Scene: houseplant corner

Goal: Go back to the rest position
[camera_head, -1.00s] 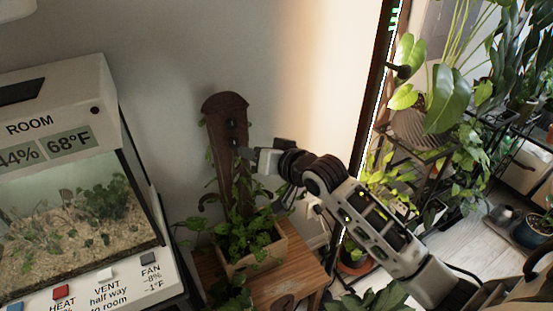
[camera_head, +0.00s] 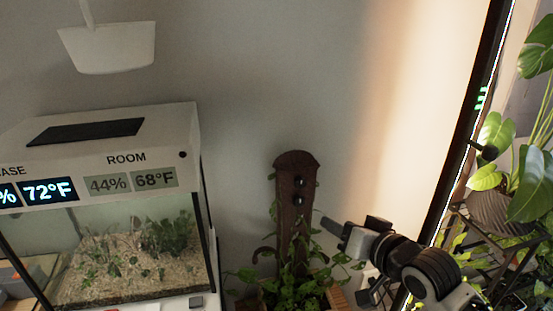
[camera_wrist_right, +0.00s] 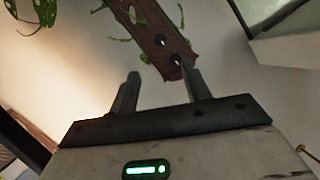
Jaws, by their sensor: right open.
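My right gripper (camera_head: 350,258) comes in from the lower right in the head view. Its two fingers are apart with nothing between them. It is just right of a dark wooden plant post (camera_head: 292,215) with black knobs; I cannot tell the exact gap in depth. In the right wrist view my open fingers (camera_wrist_right: 161,80) point toward the same post (camera_wrist_right: 155,35), whose end appears near the right fingertip. Contact is not clear. My left gripper is not in view.
A glass terrarium case (camera_head: 125,130) with readouts stands at the left. A white hanging lamp (camera_head: 108,48) is above it. Leafy vines (camera_head: 295,290) surround the post's foot. A dark frame (camera_head: 468,130) and a potted plant (camera_head: 500,212) stand at the right. The wall between is bare.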

